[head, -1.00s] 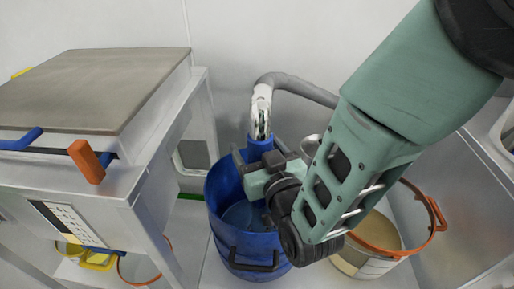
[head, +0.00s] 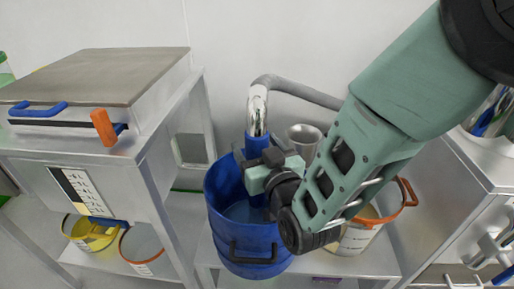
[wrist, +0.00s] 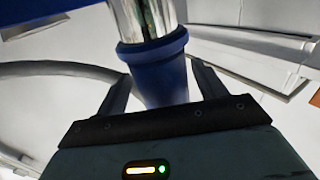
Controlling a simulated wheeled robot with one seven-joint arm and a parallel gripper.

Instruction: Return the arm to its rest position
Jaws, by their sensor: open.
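My green arm reaches down from the upper right in the head view. My gripper (wrist: 160,95) is open in the wrist view, with one finger on each side of a blue collared nozzle (wrist: 152,50). The nozzle hangs from a shiny metal pipe end (head: 257,110) on a grey hose (head: 300,90). In the head view the nozzle's blue part (head: 257,146) stands just behind my gripper, above a blue bucket (head: 225,200). Whether the fingers touch the nozzle cannot be told. The nozzle's lower end is hidden by my gripper.
A metal cabinet (head: 95,75) with blue and orange handles stands at left. A metal funnel (head: 304,136) and another orange-rimmed tub (head: 360,235) are behind my arm.

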